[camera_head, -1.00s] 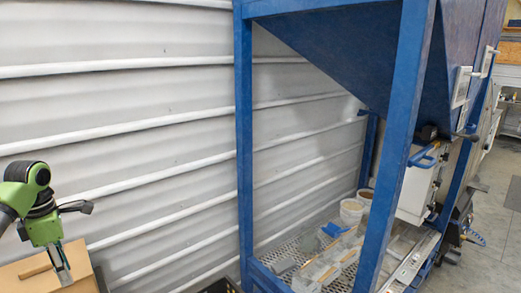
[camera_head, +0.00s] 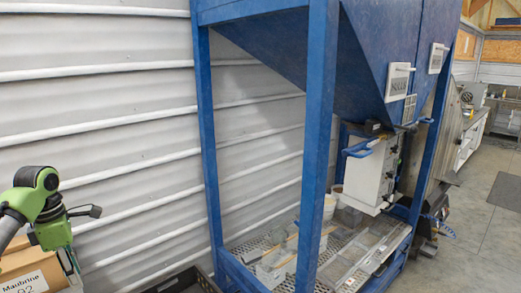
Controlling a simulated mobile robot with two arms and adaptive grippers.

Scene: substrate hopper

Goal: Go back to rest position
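My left gripper (camera_head: 69,262) hangs at the lower left on its green and black arm, pointing down in front of a cardboard box (camera_head: 28,272). Its fingers are small and partly cut off near the picture's edge, so I cannot tell whether they are open or shut. The blue substrate hopper (camera_head: 290,45) stands on a blue frame to the right, well apart from the gripper. My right gripper is not in view.
A white control box (camera_head: 372,172) with a blue handle is below the hopper. Containers (camera_head: 272,268) stand on the grated platform inside the frame. A dark crate (camera_head: 185,281) sits at bottom centre. Grey floor (camera_head: 470,215) is open at the right.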

